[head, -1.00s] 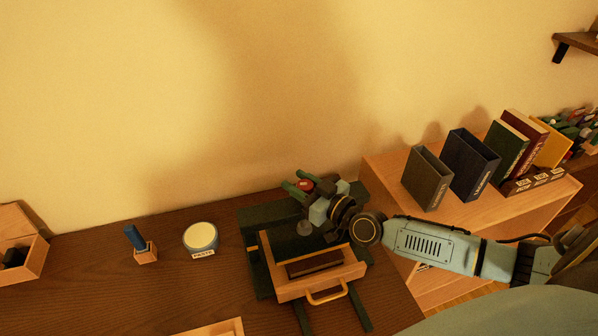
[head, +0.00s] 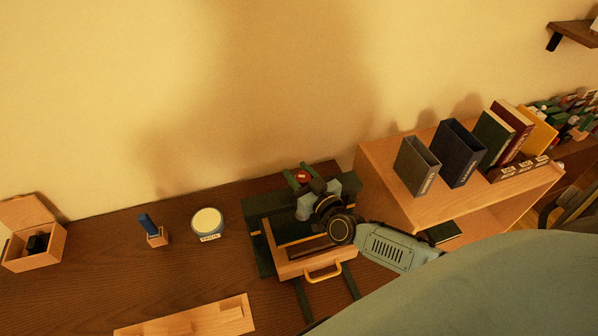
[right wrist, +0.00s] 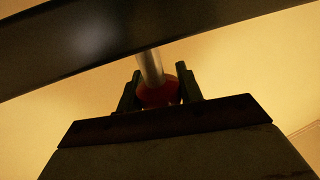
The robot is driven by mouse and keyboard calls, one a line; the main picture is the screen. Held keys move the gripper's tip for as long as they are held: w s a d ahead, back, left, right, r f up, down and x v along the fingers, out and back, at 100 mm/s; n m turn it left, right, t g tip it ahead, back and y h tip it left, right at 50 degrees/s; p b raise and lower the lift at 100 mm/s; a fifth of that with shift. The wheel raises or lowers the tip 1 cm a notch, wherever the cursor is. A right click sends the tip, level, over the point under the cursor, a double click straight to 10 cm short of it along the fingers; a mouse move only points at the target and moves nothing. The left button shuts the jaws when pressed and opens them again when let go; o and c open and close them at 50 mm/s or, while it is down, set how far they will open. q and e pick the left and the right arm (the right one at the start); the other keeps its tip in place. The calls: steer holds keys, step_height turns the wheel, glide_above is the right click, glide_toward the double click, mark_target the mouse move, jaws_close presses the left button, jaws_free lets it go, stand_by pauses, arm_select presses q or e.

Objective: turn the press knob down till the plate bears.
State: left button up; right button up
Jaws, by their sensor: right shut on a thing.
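The dark green press (head: 258,255) stands on the desk, with a pale wooden tray (head: 290,272) with a loop handle at its front. The red press knob (head: 302,176) is at the top of the press. My right gripper (head: 300,173) is shut on the knob, one finger on either side. In the right wrist view, the red knob (right wrist: 160,95) sits between the dark fingers, on a silver shaft (right wrist: 150,66) that meets a dark beam (right wrist: 90,40). My wrist hides much of the tray, and I cannot tell where the plate is. My left gripper is not in view.
A paste jar (head: 207,223) and a small wooden block with a blue piece (head: 157,238) stand left of the press. An open wooden box (head: 40,252) is at far left. A pale board (head: 190,318) lies in front. A wooden shelf unit (head: 390,185) with upright books stands close on the right.

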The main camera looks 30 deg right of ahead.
stand_by(0.9)
steer(key=o, duration=1)
steer(key=s, duration=1.3)
steer(key=shift+s+d, duration=0.2)
steer(key=shift+d, duration=0.05)
